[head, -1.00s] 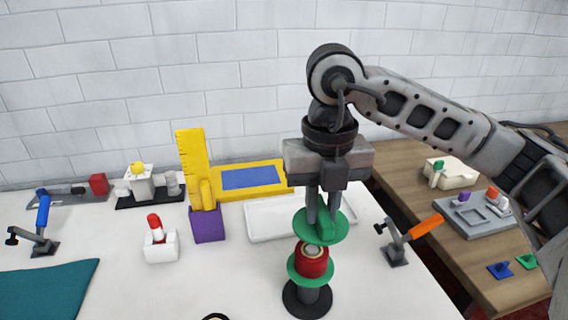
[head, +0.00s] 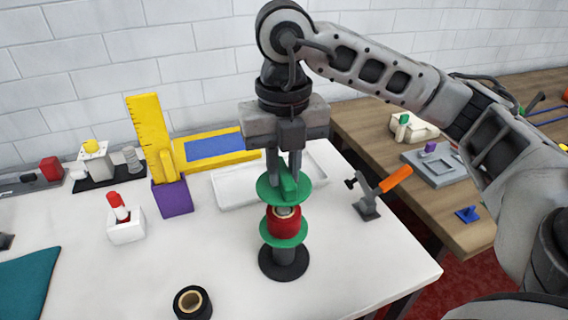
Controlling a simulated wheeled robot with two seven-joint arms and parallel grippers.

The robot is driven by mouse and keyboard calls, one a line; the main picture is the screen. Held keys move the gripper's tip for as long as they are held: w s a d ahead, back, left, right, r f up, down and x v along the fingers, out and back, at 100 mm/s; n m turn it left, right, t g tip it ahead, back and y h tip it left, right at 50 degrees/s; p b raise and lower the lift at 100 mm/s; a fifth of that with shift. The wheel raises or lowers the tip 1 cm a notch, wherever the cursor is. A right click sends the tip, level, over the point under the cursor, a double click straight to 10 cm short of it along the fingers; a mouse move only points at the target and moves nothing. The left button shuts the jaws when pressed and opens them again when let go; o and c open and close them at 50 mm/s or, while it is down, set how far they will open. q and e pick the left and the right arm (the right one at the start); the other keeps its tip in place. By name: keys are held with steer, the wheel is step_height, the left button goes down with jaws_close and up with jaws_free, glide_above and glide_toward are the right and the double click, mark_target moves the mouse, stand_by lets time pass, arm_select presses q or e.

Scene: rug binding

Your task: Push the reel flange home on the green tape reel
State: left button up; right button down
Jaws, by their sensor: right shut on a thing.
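The green tape reel stands on a black round base. Its lower green flange (head: 284,238) sits under a red roll (head: 285,221) with a pale core at the top. The loose green reel flange (head: 268,190) is a disc with a raised green grip. My right gripper (head: 287,187) is shut on that grip, pointing down, and holds the disc just above the red roll. A small gap seems to show between disc and roll, with the pale core visible there. My left gripper is not in view.
A black tape roll (head: 192,302) lies at the front of the white table. A white tray (head: 232,192) lies behind the reel, beside a purple block (head: 171,198) with a yellow ruler. An orange-handled clamp (head: 371,200) stands at right, near the table edge.

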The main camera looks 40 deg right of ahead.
mark_target(284, 170)
step_height(284, 170, down, 2)
steer(key=shift+f+b, duration=0.15)
steer(key=shift+b, duration=0.55)
steer(key=shift+f+b, duration=0.45)
steer(key=shift+f, duration=0.1)
arm_select(q)
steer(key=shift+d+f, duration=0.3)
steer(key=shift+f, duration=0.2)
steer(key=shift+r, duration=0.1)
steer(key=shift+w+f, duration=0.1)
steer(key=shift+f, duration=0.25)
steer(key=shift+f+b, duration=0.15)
steer(key=shift+b, duration=0.25)
arm_select(e)
steer(key=shift+f, duration=0.15)
arm_select(q)
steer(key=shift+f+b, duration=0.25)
steer(key=shift+b, duration=0.05)
arm_select(e)
steer(key=shift+f, duration=0.35)
arm_select(q)
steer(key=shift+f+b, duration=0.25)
steer(key=shift+b, duration=0.05)
arm_select(e)
steer(key=shift+f, duration=0.3)
steer(key=c, duration=1.3)
jaws_free()
